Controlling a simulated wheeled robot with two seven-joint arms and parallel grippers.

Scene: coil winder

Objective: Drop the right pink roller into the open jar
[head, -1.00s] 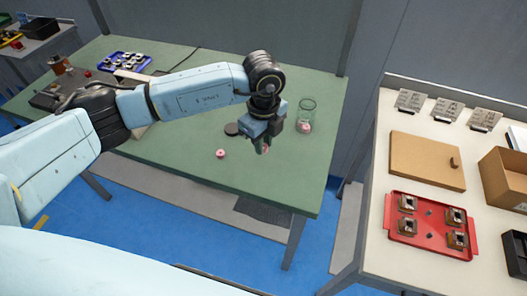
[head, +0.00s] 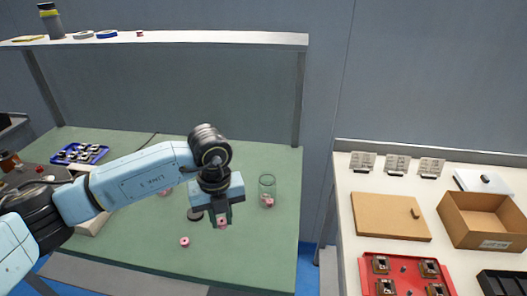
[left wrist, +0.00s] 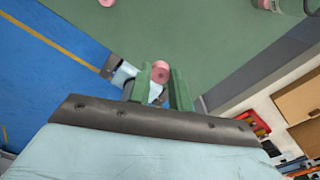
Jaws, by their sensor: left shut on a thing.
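My left gripper (head: 222,222) is shut on a pink roller (head: 223,224), held between its fingertips and pointing down over the green table. In the left wrist view this roller (left wrist: 160,72) shows between the green fingers (left wrist: 160,92). The open glass jar (head: 267,184) stands upright to the right of the gripper and a little behind it. A pink roller (head: 269,203) shows at the bottom of the jar. Another pink roller (head: 185,242) stands on the table, left of the gripper and nearer the front edge. My right gripper is not in view.
A dark round lid (head: 194,214) lies on the green table (head: 255,250), partly beside the gripper. A blue tray (head: 80,153) is at the back left. A shelf (head: 160,40) spans the back. A white table with a red tray (head: 405,270) stands to the right.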

